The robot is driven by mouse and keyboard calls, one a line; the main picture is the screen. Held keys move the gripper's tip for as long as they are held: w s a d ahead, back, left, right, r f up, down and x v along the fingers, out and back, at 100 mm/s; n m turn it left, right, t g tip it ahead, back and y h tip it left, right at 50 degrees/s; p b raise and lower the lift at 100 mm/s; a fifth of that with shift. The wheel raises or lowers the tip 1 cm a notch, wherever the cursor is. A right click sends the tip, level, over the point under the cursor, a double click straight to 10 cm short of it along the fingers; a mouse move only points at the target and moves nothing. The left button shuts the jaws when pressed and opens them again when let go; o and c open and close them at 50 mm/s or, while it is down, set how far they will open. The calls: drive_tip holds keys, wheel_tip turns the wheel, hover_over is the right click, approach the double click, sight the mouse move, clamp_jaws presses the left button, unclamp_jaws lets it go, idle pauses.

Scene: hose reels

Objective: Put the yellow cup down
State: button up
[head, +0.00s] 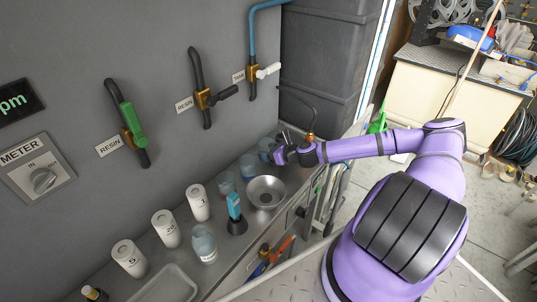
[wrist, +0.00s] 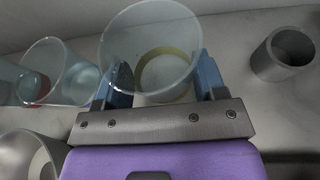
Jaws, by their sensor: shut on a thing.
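A clear cup with a yellow band near its bottom (wrist: 150,30) stands upright between the blue fingers of my gripper (wrist: 165,85) in the wrist view. The fingers are shut on its two sides. In the head view my gripper (head: 279,152) is at the far end of the counter, and the held cup (head: 265,145) shows as a small pale bluish shape beside it, partly hidden. The cup appears low over the counter; I cannot tell whether its base touches.
Two clear cups, one reddish (head: 227,183) and one bluish (head: 248,166), stand near on the grey counter. A metal bowl (head: 265,192) is closer to me. A grey open cylinder (wrist: 283,55) stands right of the held cup, with bare counter between.

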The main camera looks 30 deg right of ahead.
drive_tip(key=shift+f, duration=0.5)
drive_tip(key=shift+f, duration=0.1)
drive_tip(key=o, duration=1)
drive_tip(key=shift+c, duration=0.2)
drive_tip(key=shift+s+d+r, duration=0.25)
drive_tip(key=shift+s, duration=0.05)
drive_tip(key=v, duration=1.1)
drive_tip(key=shift+s+r, duration=0.15)
